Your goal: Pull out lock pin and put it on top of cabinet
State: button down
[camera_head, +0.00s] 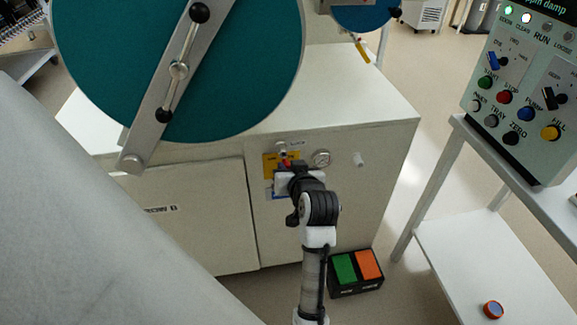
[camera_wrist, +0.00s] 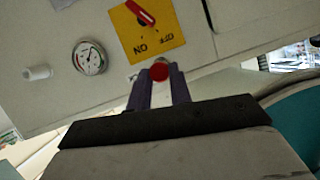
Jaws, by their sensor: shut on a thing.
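The lock pin shows in the wrist view as a round red head (camera_wrist: 160,71) between the fingertips of my gripper (camera_wrist: 161,79). The fingers are shut on it. Its shank is hidden, so I cannot tell how far it sits in its hole. In the head view, my gripper (camera_head: 286,172) is at the front of the white cabinet (camera_head: 340,215), just below a yellow switch plate. The pin cannot be made out clearly there. The cabinet's top (camera_head: 365,95) is a flat pale surface above the front panel.
A yellow ON/OFF plate (camera_wrist: 155,32) with a red lever is close above the fingertips. A gauge (camera_wrist: 89,58) and a white knob (camera_wrist: 37,73) are beside it. A large teal disc with a bar handle (camera_head: 180,70) overhangs the cabinet's left. The top's right part is clear.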

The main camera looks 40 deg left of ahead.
jog(key=shift+s+d, duration=0.95)
jog(key=shift+d, duration=0.15)
dwell(0.7)
jog(key=shift+s+d+p, duration=0.35)
jog(key=shift+s+d, duration=1.25)
jog(key=shift+d, duration=0.25)
